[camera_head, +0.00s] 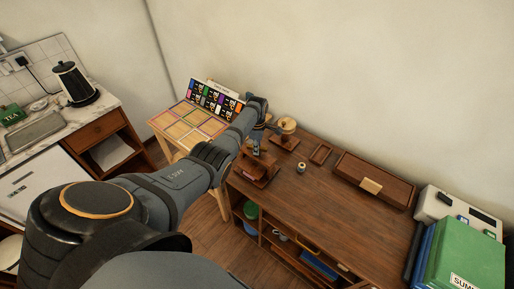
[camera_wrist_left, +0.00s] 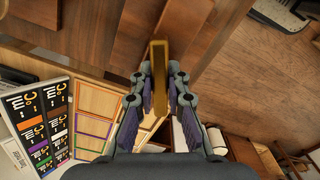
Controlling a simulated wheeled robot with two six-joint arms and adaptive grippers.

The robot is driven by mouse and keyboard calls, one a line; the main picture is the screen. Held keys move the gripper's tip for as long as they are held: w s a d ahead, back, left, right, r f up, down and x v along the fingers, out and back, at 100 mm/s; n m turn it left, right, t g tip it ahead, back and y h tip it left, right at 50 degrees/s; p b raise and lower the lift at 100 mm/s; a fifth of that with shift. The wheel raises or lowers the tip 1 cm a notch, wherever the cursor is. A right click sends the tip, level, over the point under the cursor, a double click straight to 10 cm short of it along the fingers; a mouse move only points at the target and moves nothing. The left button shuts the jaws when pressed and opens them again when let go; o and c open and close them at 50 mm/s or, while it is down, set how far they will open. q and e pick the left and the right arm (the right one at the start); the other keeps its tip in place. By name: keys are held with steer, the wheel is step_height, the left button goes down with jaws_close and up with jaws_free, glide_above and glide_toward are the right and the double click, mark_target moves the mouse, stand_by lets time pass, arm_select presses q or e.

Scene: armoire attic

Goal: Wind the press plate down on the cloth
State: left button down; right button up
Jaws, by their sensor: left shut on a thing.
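A small wooden stand, which looks like the press (camera_head: 259,171), is at the left end of the brown workbench (camera_head: 325,205). My left gripper (camera_head: 259,135) is over it, and my arm and wrist cover part of that area. In the left wrist view my left gripper (camera_wrist_left: 160,75) is shut on a flat brass-coloured bar (camera_wrist_left: 159,68), which looks like the press handle. The bar stands between the two fingers, with dark wood behind it. I cannot make out the press plate or the cloth in either view. My right gripper is in neither view.
A round-topped wooden stand (camera_head: 287,125) is just behind the press. A small jar (camera_head: 301,168), a small tray (camera_head: 320,153) and a long wooden tray (camera_head: 385,183) stand farther right. A colour chart (camera_head: 213,98) is behind a sectioned board (camera_head: 178,122). The bench's front middle is clear.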

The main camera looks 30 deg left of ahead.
arm_select(q)
steer(key=m, duration=0.3)
steer(key=shift+r+p, duration=0.1)
steer(key=shift+p, duration=0.3)
steer(key=m, duration=0.4)
steer(key=shift+m+p, duration=0.3)
steer(key=shift+m, duration=0.1)
steer(key=m, duration=1.2)
steer(key=shift+m, duration=0.3)
steer(key=m, duration=0.4)
steer(key=shift+m, duration=0.3)
steer(key=m, duration=0.4)
steer(key=shift+m, duration=2)
